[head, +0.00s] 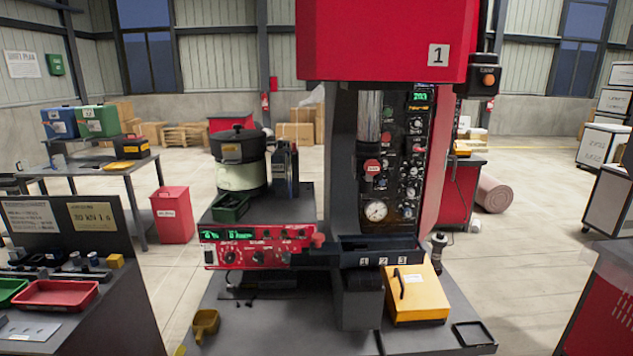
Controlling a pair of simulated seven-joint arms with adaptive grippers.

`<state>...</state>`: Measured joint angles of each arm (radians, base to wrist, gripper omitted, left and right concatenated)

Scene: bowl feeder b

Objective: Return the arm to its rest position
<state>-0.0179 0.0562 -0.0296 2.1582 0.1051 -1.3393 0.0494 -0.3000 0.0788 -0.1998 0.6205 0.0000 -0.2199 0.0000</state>
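Neither of my grippers shows in the head view, and no part of an arm can be clearly made out. The work area in front of me is the red press (385,40) marked 1, with a dark control panel and gauge. To its left stands the bowl feeder (241,175), a pale drum with a dark lid, on a grey stand with a red control box (245,254). A dark chute with slots numbered 1, 2 and 3 (380,246) runs in front of the press.
A yellow box (418,295) and a black tray (473,336) sit at the right of the base. A yellow scoop (205,324) lies at its left. A red tray (56,295) is on the left bench. A red bin (173,215) stands on the floor. Floor at right is partly clear.

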